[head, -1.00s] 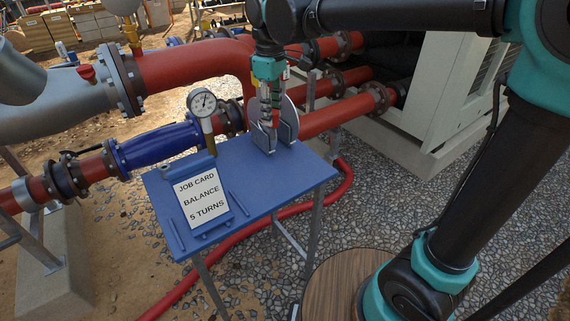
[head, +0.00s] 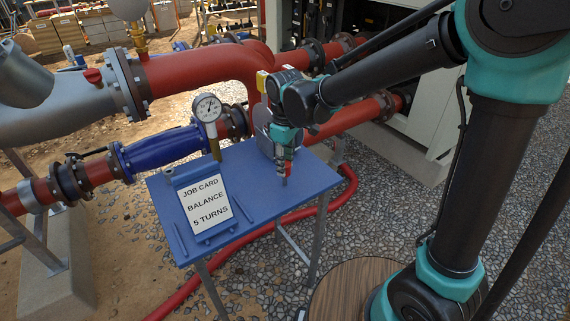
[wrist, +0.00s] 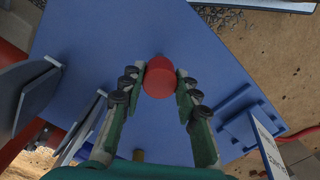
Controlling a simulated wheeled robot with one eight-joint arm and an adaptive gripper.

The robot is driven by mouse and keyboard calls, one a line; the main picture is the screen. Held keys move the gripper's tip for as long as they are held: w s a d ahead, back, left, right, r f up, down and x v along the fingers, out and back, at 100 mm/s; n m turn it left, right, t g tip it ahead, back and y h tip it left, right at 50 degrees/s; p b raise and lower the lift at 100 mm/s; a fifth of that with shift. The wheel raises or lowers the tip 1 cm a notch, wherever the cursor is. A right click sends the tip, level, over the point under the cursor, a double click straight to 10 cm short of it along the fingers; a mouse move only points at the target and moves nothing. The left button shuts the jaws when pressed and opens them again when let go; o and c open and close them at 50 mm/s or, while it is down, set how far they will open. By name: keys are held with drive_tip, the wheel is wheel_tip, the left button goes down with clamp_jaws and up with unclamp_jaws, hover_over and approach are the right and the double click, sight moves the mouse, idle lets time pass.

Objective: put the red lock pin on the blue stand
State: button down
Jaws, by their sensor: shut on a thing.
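The red lock pin shows in the wrist view as a rounded red end (wrist: 160,77) between my fingertips. My gripper (head: 284,177) is shut on it and points down over the right part of the blue stand (head: 245,178). The fingers hide most of the pin in the head view. The stand's flat blue top (wrist: 95,30) fills much of the wrist view below the pin. I cannot tell whether the pin touches the top.
A job card (head: 207,203) leans on the stand's front left, with a pressure gauge (head: 207,107) behind it. Upright grey plates (wrist: 27,92) stand close to my gripper, partly hidden in the head view. Red pipes (head: 200,68) run behind. The stand's middle is clear.

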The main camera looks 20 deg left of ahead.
drive_tip(key=c, duration=1.1)
unclamp_jaws()
drive_tip(key=shift+f, duration=0.1)
wheel_tip(320, 180, up, 12)
drive_tip(key=shift+r, duration=0.1)
drive_tip(key=w+d+f+m+t, duration=0.15)
drive_tip(key=d+f+m, duration=0.3)
drive_tip(key=d, duration=0.65)
drive_tip(key=w+d+f+m+t, duration=0.15)
drive_tip(key=d+f+m, duration=0.3)
drive_tip(key=d, duration=0.65)
drive_tip(key=s+d+f+m, duration=0.2)
drive_tip(key=d+f, duration=0.1)
drive_tip(key=d, duration=0.2)
drive_tip(key=s+d+f+m, duration=0.2)
drive_tip(key=s+d+f, duration=0.1)
drive_tip(key=d, duration=0.2)
drive_tip(key=s+d+f+m+t, duration=0.1)
drive_tip(key=s+d+f+m, duration=0.1)
drive_tip(key=d, duration=0.3)
drive_tip(key=shift+s+f+m, duration=0.25)
drive_tip(key=shift+f+m, duration=0.05)
drive_tip(key=shift+f, duration=0.3)
